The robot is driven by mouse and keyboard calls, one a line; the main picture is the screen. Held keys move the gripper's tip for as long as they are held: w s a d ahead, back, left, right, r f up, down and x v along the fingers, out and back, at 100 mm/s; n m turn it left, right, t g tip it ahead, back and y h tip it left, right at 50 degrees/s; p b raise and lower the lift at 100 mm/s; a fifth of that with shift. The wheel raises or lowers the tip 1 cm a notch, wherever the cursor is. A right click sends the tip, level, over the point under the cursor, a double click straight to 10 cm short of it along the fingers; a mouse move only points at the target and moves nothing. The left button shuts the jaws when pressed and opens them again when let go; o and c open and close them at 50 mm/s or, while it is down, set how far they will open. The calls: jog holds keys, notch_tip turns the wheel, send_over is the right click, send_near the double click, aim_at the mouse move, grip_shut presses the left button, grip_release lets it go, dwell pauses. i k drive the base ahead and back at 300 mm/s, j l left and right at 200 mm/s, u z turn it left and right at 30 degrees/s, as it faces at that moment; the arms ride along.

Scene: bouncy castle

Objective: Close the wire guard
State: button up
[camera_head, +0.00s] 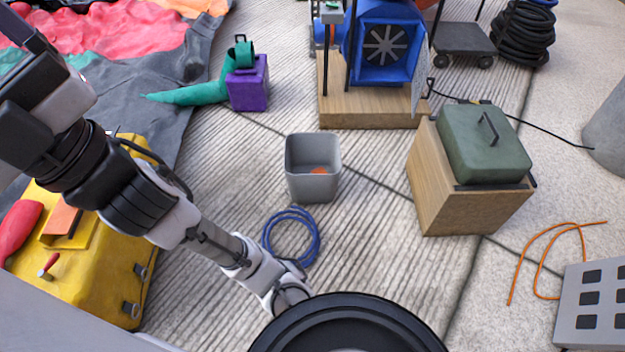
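The wire guard (419,78) is a thin, light grey mesh panel at the right front edge of the blue blower (378,75). I see it nearly edge-on, swung out to the right and standing open. A small dark handle shows at its outer edge. The blower's square front with its dark, round, bladed fan opening (386,45) is uncovered. My arm crosses the left side of the head view, well apart from the blower and guard. I cannot make out my gripper's fingers in this view.
The blower stands on a wooden platform (370,117). In front are a grey bin (313,180), a coiled blue cord (291,238) and a wooden box (440,190) with a green lidded case (484,147). A yellow case (100,270) is at left. Bare floor lies between them.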

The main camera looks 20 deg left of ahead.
aim_at(424, 77)
jog(key=i+l+u, duration=0.15)
jog(key=l+u, duration=0.15)
jog(key=l, duration=0.9)
jog(key=l+u, duration=0.3)
jog(key=l, duration=0.9)
jog(key=i+l, duration=0.1)
jog(key=i+j+z, duration=0.2)
jog(key=i+j, duration=0.15)
jog(key=i, duration=0.25)
jog(key=i+j+z, duration=0.15)
jog(key=i+j, duration=0.3)
jog(key=i, duration=0.15)
